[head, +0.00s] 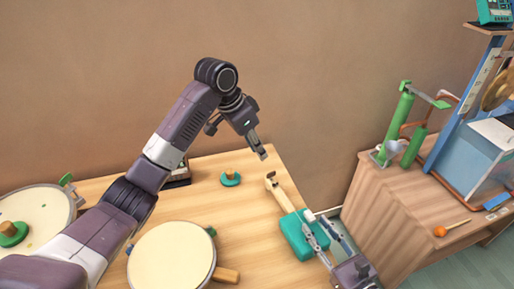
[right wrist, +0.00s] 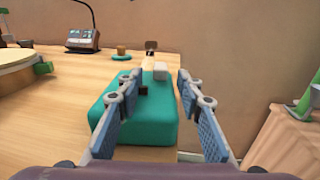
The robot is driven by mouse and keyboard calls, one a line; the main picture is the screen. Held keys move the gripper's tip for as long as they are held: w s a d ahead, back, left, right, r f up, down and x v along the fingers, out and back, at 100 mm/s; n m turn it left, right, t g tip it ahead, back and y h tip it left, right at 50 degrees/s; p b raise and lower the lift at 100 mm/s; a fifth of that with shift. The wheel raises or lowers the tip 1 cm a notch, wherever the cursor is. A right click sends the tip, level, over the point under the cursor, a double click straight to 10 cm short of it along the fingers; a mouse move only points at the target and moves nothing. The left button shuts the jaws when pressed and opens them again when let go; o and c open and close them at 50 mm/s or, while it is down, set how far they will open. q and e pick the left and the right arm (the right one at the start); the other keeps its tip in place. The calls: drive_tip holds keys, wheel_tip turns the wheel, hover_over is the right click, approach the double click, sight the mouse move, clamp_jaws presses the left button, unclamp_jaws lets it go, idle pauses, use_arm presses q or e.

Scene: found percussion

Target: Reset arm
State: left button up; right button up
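My left gripper (head: 263,154) hangs in the air above the back of the wooden table, clear of the objects below. It is seen nearly side-on, and its finger gap cannot be made out. My right gripper (head: 314,222) is at the table's right edge, over a teal block (head: 295,238). In the right wrist view its two fingers (right wrist: 160,80) stand wide apart with nothing gripped. The teal block (right wrist: 145,125) lies below and between them. A pale wooden piece with a dark end (head: 281,194) extends behind the block.
A cream drum (head: 170,258) with a wooden handle and another drum (head: 35,215) lie on the table's left. A small teal-based knob (head: 230,179) stands at the back. A side desk (head: 400,205) on the right holds green cylinders (head: 398,122) and an orange-headed stick (head: 441,231).

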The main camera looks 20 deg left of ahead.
drive_tip(key=v, duration=0.8)
drive_tip(key=shift+s+d+r, duration=0.15)
drive_tip(key=shift+s+d, duration=0.1)
